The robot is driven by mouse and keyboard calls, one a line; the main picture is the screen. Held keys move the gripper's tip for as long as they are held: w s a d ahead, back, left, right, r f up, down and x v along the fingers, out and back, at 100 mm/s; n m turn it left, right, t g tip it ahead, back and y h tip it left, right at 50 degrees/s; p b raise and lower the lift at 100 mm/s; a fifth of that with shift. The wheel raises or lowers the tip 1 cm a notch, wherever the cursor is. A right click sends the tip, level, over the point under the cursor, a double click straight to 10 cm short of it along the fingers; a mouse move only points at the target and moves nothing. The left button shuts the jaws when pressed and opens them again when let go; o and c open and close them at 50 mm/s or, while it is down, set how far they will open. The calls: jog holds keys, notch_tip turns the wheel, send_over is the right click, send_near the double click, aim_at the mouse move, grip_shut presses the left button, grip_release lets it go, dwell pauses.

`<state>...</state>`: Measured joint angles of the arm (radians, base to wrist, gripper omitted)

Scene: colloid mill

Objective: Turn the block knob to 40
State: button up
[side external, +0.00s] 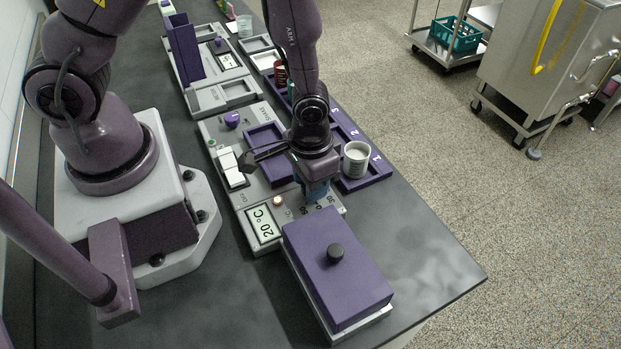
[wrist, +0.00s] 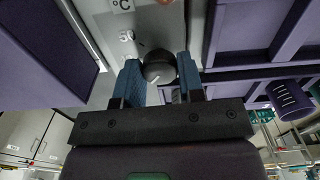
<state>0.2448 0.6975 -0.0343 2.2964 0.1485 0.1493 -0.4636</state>
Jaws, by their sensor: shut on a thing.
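The block knob (wrist: 158,67) is a dark round dial with a white mark on its side, seen between my blue fingertips in the wrist view. My gripper (side external: 317,190) points down at the grey control panel (side external: 263,249) and is shut on the knob. In the side view the fingers hide the knob. Printed dial numbers show beside it, including a 50 (wrist: 126,36) in the wrist view. I cannot tell which number the knob's mark points at. The panel's display (side external: 262,224) reads 20 °C. A small lit lamp (side external: 278,200) is beside the display.
A purple box with a black top knob (side external: 330,285) stands close in front of the panel. A purple rack (side external: 371,183) holding a white cup (side external: 356,158) is to the right. Another grey device (side external: 217,66) stands farther back. The front right table corner is clear.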

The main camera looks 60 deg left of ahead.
jog(key=m, duration=0.4)
jog(key=shift+m, duration=2.7)
jog(key=o, duration=0.9)
notch_tip(320, 180, up, 13)
